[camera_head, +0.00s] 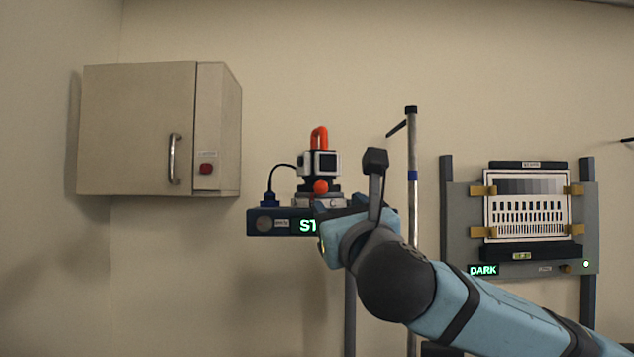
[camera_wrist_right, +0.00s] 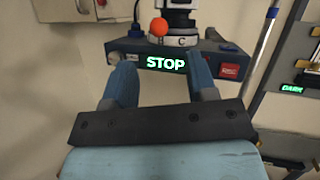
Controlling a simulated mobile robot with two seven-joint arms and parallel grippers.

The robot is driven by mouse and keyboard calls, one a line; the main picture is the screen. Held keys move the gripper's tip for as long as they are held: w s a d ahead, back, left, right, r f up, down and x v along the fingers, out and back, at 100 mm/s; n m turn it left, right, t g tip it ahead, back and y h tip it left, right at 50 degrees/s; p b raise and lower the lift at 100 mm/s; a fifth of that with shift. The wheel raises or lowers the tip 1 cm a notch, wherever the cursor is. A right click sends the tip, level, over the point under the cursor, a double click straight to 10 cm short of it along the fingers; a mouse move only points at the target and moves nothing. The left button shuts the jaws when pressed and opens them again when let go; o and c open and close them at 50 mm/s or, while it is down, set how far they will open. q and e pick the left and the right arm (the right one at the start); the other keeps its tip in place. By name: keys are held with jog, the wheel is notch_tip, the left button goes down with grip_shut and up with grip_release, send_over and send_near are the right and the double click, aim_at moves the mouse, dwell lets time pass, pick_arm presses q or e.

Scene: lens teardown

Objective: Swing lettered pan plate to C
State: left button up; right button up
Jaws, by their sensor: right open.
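The lettered pan plate (camera_wrist_right: 184,41) is a pale ring under the camera unit (camera_head: 320,163); the letters B and C show on its front in the right wrist view. An orange ball knob (camera_wrist_right: 158,27) sits at the plate, above and slightly left of the B; it also shows in the head view (camera_head: 320,187). My right gripper (camera_wrist_right: 163,78) is open and empty, its two fingers apart and pointing toward the dark base below the plate. It appears apart from the knob. In the head view my right wrist hides part of the base. My left gripper is out of view.
A metal pole (camera_head: 412,150) stands just right. A chart panel (camera_head: 527,205) with a DARK display is farther right. A wall cabinet (camera_head: 140,130) hangs left.

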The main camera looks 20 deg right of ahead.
aim_at(324, 190)
jog(key=p+x, duration=0.3)
jog(key=x, duration=0.7)
jog(key=shift+r, duration=0.1)
jog(key=shift+w+r, duration=0.15)
jog(key=shift+w, duration=0.45)
jog(key=c, duration=0.8)
grip_shut()
jog(key=shift+d, duration=0.1)
